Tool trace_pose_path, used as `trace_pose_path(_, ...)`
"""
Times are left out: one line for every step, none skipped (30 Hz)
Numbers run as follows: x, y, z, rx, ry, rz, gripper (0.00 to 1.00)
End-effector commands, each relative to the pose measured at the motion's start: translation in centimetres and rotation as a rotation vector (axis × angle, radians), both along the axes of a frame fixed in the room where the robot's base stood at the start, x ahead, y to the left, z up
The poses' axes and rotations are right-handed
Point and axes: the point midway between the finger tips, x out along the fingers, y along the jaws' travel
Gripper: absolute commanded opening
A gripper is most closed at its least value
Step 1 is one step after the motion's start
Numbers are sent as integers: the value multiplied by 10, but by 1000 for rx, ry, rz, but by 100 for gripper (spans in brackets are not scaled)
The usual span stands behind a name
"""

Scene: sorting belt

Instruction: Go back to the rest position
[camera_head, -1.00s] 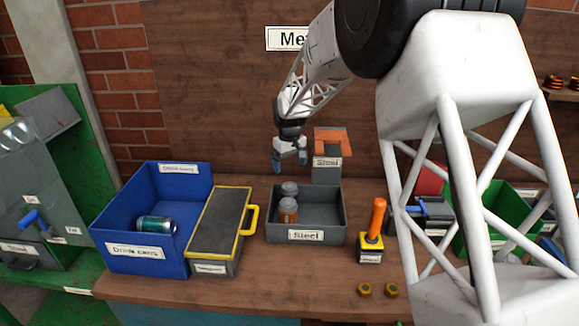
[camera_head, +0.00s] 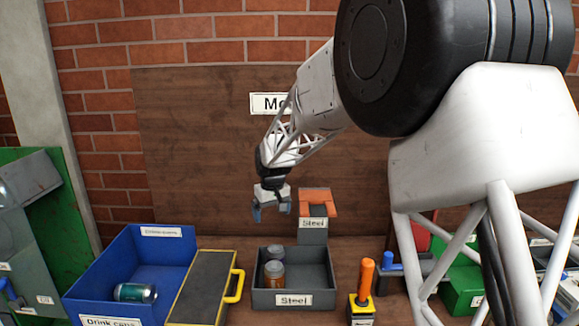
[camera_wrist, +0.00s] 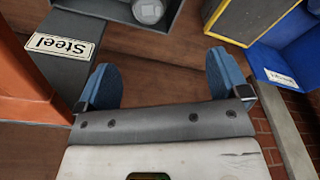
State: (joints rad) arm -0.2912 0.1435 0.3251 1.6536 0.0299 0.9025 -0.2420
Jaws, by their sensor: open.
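My gripper (camera_head: 272,211) hangs in the air above and behind the grey Steel bin, in front of the brown back board. In the wrist view its two blue fingers (camera_wrist: 162,88) are spread apart with nothing between them. The grey Steel bin (camera_head: 325,298) holds two cans, an orange-brown one (camera_head: 274,275) and a greyish one (camera_head: 275,253) behind it. A part of this bin also shows at the top of the wrist view.
A blue Drink cans bin (camera_head: 98,290) with a teal can (camera_head: 135,292) lying in it stands left. Beside it is a dark-lidded box with a yellow handle (camera_head: 235,286). A grey Steel box with an orange top (camera_head: 315,202) stands behind the bin. An orange-handled tool (camera_head: 366,278) stands right.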

Motion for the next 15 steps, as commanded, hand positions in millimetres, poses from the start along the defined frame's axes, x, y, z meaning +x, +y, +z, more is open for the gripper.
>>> trace_pose_path(-9,-1,15,12,-20,-12,94)
trace_pose_path(-13,-1,22,18,-29,-21,94)
trace_pose_path(-20,-4,30,26,-40,-34,94)
trace_pose_path(-25,-6,36,32,-48,-42,94)
trace_pose_path(-30,-8,42,36,-55,-50,94)
trace_pose_path(-37,-13,49,40,-62,-61,94)
trace_pose_path(-42,-17,53,43,-65,-69,94)
trace_pose_path(-48,-21,58,45,-68,-77,94)
trace_pose_path(-56,-27,62,46,-72,-88,94)
trace_pose_path(-62,-33,66,46,-73,-95,94)
trace_pose_path(-69,-38,69,47,-74,-102,94)
trace_pose_path(-77,-45,73,47,-76,-111,94)
trace_pose_path(-84,-50,77,47,-77,-119,94)
trace_pose_path(-90,-56,80,47,-78,-127,94)
trace_pose_path(-100,-64,83,45,-78,-139,94)
